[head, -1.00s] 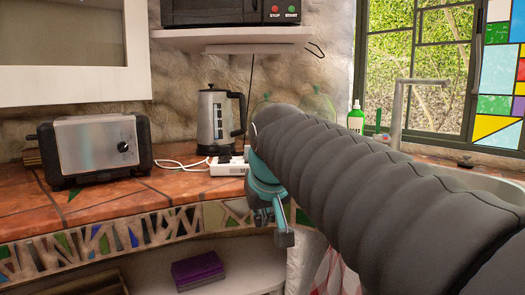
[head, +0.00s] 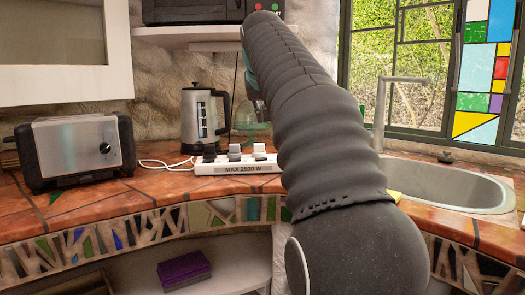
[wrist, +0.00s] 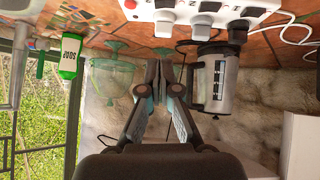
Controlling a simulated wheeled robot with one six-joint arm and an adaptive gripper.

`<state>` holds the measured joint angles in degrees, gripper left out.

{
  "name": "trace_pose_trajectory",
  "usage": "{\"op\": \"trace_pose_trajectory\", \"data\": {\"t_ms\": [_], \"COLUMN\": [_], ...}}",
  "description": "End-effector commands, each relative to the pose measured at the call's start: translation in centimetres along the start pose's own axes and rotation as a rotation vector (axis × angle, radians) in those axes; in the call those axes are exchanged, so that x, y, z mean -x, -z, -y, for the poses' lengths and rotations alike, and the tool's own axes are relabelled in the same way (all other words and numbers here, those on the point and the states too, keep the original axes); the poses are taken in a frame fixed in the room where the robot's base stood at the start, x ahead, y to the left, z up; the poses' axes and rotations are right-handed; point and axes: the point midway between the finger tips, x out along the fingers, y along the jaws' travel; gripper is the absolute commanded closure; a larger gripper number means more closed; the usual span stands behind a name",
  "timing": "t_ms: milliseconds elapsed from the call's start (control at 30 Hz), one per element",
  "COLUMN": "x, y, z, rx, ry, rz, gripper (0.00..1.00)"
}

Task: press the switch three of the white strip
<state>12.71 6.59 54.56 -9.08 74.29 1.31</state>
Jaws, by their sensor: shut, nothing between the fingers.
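The white strip (head: 238,168), marked MAX 2500 W, lies on the tiled counter in the head view, partly beside my arm. Several plugs stand in it, a dark one (head: 209,153) and paler ones (head: 234,152). The strip (wrist: 270,6) also shows at the top edge of the wrist view, cut off, with three plugs toward the camera. A small red spot (wrist: 131,4) shows at its left end; I cannot tell the switches apart. My gripper (wrist: 163,62) is shut and empty, apart from the strip. In the head view my arm hides most of it.
A kettle (head: 204,118) stands behind the strip, with a green glass vessel (head: 250,122) to its right. A toaster (head: 76,152) is at the left. A shelf with a microwave (head: 195,10) hangs above. The sink (head: 450,185) is at the right. A white cable (head: 160,163) runs left.

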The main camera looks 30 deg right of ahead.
Motion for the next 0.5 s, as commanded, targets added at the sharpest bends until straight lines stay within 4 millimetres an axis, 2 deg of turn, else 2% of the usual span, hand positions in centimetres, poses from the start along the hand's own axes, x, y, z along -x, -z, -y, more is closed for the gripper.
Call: {"op": "trace_pose_trajectory", "data": {"t_ms": [167, 267, 500], "x": [-0.3, -1.1, -5.1], "y": [0.0, -0.1, -0.1], "z": [0.0, 0.0, 0.1], "rx": [0.0, 0.0, 0.0], "ry": [0.0, 0.0, 0.001], "rz": [0.0, 0.001, 0.003], "gripper": [1.0, 1.0, 1.0]}}
